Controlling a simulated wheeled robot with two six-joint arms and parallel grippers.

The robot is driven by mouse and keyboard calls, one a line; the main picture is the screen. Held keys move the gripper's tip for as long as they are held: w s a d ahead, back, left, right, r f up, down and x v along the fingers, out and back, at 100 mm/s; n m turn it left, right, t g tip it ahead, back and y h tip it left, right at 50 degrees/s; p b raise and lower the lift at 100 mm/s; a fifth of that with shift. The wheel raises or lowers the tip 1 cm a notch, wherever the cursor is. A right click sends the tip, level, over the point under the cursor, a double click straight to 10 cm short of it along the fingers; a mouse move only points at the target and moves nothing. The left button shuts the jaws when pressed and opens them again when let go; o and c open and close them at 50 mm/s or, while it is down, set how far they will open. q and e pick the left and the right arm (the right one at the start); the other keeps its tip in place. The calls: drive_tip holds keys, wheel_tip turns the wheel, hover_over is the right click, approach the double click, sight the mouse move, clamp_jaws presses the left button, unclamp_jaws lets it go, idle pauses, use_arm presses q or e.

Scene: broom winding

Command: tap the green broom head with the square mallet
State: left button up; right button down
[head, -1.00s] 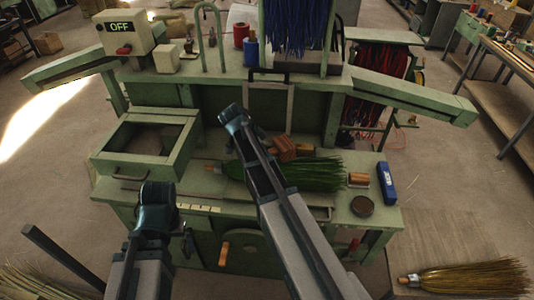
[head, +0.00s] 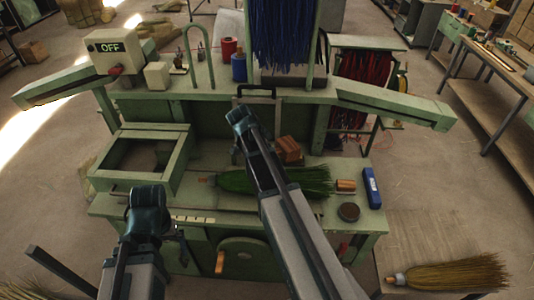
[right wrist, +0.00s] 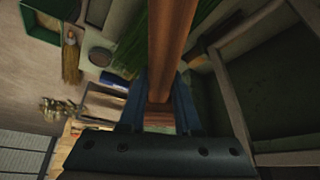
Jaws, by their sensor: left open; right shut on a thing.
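The green broom head (head: 305,181) lies across the bench top, its middle hidden behind my right forearm. The square mallet's brown block head (head: 289,149) shows just behind the bristles; I cannot tell the gap between them. My right gripper (right wrist: 163,108) is shut on the mallet's wooden handle (right wrist: 170,45), which runs up the right wrist view. In that view green bristles (right wrist: 130,50) show to the left of the handle. In the head view my right arm hides its gripper. My left gripper (head: 184,244) is open and empty at the front left of the bench.
A straw-coloured broom (head: 450,273) lies at lower right.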

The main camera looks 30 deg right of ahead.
drive_tip(key=shift+f+b, duration=2.45)
drive_tip(key=shift+f, duration=0.1)
wheel_tip(320, 180, down, 8)
drive_tip(key=b, duration=0.7)
drive_tip(key=shift+b, duration=0.4)
wheel_tip(320, 180, up, 6)
drive_tip(key=p, duration=0.6)
drive_tip(key=shift+r, duration=0.25)
